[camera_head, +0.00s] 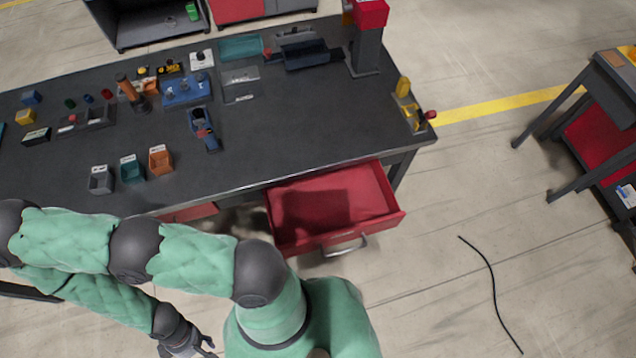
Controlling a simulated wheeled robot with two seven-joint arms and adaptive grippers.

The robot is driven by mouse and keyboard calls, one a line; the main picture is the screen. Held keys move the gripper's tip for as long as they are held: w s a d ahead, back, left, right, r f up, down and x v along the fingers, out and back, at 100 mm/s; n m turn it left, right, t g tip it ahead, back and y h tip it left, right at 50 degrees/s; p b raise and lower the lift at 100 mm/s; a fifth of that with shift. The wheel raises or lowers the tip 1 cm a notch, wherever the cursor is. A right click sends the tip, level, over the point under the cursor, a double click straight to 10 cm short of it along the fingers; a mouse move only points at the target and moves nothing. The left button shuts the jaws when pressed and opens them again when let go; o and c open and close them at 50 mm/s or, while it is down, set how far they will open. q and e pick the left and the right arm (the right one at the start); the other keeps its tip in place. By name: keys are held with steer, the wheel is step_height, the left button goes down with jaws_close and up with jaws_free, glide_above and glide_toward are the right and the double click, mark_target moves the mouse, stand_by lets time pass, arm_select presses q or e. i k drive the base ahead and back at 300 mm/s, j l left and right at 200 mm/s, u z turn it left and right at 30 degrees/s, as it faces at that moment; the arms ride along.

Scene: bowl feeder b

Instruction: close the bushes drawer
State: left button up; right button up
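A red drawer (388,212) is pulled far out from under the front edge of the dark workbench, near its right end. Its inside looks empty, and a grey bar handle (345,247) is on its front. A small label is on the front, too small to read, so I cannot confirm that it is the bushes drawer. My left gripper (196,349) is low in the picture, left of and well apart from the drawer, partly cut off by the bottom edge. Its finger opening is unclear. My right gripper is not in view.
Another red drawer front (190,213) shows under the workbench (270,130), partly hidden by my arm. Small bins (132,168), fixtures and parts stand on the bench. A black cable (493,290) lies on the floor at right.

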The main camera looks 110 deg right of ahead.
mark_target(309, 213)
steer(key=k+j+u, duration=0.1)
steer(key=u, duration=0.35)
steer(key=j+u, duration=0.25)
steer(key=u, duration=0.15)
steer(key=k+j+z, duration=0.15)
steer(key=j+z, duration=0.3)
steer(key=z, duration=0.5)
steer(key=k+j+z, duration=0.1)
steer(key=z, duration=0.9)
steer(key=k+z, duration=0.1)
steer(key=z, duration=0.85)
steer(key=k+z, duration=0.1)
steer(key=z, duration=0.9)
steer(key=k+l, duration=0.05)
